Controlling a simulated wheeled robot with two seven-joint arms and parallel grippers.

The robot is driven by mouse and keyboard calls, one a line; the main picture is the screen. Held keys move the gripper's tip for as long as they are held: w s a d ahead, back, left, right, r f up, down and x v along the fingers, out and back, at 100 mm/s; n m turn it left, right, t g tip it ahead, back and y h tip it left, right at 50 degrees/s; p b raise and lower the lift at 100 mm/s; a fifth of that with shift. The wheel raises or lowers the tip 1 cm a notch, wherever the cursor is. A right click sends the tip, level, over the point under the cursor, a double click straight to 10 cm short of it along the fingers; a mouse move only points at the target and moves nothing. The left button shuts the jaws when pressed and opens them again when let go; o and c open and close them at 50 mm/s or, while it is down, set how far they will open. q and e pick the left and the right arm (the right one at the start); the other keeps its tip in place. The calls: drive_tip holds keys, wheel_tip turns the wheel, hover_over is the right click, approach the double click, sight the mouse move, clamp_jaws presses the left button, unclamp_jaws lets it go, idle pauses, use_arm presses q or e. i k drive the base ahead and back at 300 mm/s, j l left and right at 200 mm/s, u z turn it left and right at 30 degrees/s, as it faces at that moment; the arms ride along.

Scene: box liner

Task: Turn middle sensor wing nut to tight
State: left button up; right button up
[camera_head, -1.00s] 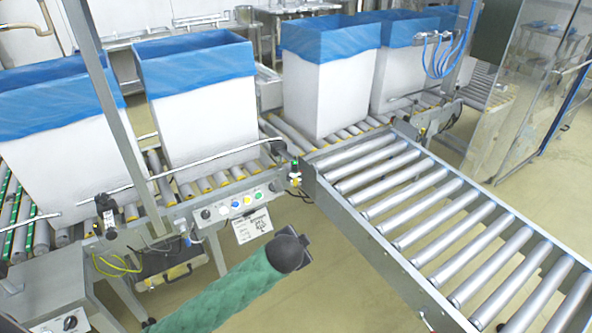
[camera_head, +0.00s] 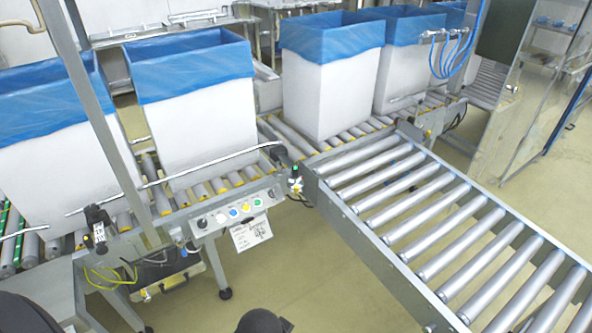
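A small dark sensor-like device (camera_head: 97,226) with a white label is mounted on the near conveyor's side at the left. Another small fitting, with black, white and yellow parts (camera_head: 296,181), sits at the conveyor junction near the middle. I cannot tell which is the middle sensor. The wing nut is too small to make out, so its tightness cannot be told. Neither gripper's fingers show. Two dark rounded shapes, cut off by the bottom edge, look like parts of my arms, well below and apart from these fittings.
Tall white boxes with blue liners (camera_head: 195,110) stand on the back roller conveyor. A button panel (camera_head: 235,210) hangs on its front. A second roller conveyor (camera_head: 440,225) runs to the lower right. A grey post (camera_head: 95,110) rises at the left. Bare floor (camera_head: 330,280) lies between.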

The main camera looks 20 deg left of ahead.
sight(295, 181)
drive_tip(key=i+j, duration=0.6)
drive_tip(key=i, duration=0.25)
